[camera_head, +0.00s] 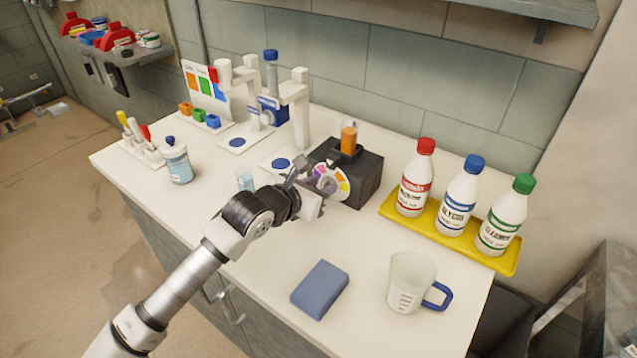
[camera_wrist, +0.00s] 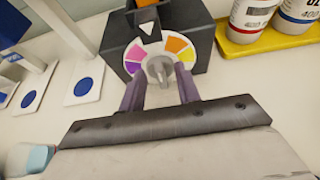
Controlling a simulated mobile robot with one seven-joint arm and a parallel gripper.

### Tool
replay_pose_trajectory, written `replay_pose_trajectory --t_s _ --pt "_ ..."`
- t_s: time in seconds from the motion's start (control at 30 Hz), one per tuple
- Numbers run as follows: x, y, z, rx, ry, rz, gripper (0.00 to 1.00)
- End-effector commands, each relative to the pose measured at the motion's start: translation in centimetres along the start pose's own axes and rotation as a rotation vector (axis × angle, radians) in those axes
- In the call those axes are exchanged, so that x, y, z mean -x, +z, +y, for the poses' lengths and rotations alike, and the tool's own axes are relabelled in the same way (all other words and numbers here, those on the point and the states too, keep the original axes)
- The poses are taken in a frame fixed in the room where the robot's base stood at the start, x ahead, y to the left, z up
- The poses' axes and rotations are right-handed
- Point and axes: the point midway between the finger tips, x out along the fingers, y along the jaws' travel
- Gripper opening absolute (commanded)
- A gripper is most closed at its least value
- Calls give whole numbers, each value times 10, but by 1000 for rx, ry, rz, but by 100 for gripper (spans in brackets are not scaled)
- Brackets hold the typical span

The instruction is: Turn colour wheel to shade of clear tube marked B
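The colour wheel (camera_wrist: 176,46) is on the front of a black box (camera_head: 367,184). It has purple, pink, yellow and orange segments and pale gaps around a grey central knob (camera_wrist: 160,69). A white triangle mark (camera_wrist: 147,28) sits above it on the box. In the head view the wheel (camera_head: 343,185) is partly hidden by my gripper (camera_head: 309,184). In the wrist view my gripper (camera_wrist: 160,85) is open, its two fingers apart on either side below the knob. A tube with orange contents (camera_head: 348,138) stands in the box's top. I cannot read a B mark on it.
A yellow tray (camera_head: 390,207) with three capped bottles stands right of the box. A blue sponge (camera_head: 320,289) and a measuring jug (camera_head: 408,283) lie nearer the front. A small cup (camera_head: 244,180) and a blue-capped jar (camera_head: 178,162) are left of my gripper.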

Motion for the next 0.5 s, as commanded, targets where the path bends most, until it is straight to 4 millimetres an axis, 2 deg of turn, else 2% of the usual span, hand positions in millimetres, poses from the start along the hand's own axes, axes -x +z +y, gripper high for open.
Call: replay_pose_trajectory --t_s 0.2,0.47,0.5 --pt "0 0 0 0 0 0 33" --pt "0 0 0 0 0 0 0" --pt "0 0 0 0 0 0 0"
